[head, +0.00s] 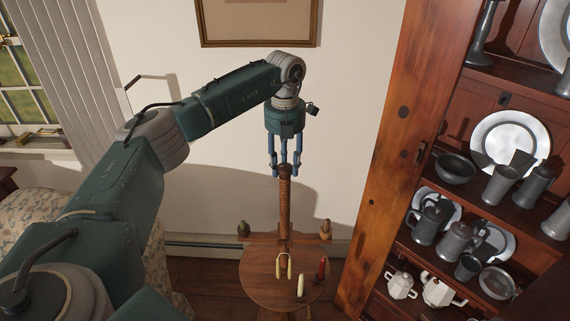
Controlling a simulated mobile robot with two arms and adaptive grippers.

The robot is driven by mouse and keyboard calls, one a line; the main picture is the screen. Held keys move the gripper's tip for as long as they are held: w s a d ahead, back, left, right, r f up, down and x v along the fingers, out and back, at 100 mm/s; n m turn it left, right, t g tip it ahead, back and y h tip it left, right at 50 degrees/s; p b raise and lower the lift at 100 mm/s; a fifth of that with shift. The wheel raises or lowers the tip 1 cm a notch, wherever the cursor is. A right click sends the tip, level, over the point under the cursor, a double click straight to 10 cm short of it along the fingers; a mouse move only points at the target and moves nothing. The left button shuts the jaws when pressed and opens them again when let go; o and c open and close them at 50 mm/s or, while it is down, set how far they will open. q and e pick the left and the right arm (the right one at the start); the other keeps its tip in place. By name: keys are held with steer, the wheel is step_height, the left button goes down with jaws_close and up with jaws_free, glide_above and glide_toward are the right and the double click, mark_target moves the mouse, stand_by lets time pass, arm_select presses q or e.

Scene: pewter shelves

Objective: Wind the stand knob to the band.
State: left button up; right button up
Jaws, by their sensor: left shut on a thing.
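The wooden stand has an upright post (285,205) rising from a round top (255,283). The post's upper part looks threaded. My left gripper (285,170) points down over the top of the post, its blue fingers shut around the head of it. The stand knob appears to be what they hold, mostly hidden between the fingers. A crossarm (262,239) sits low on the post, with a small upright piece at each end. I cannot make out the band clearly at this size. My right gripper is not in view.
A wooden shelf cabinet (385,150) with pewter ware is at right. A floral seat (32,220) is at left.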

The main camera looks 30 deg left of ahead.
arm_select(q)
steer(key=shift+n, duration=0.8)
steer(key=o, duration=1.1)
steer(key=shift+o, duration=0.2)
steer(key=shift+w, duration=0.1)
step_height(320, 180, up, 12)
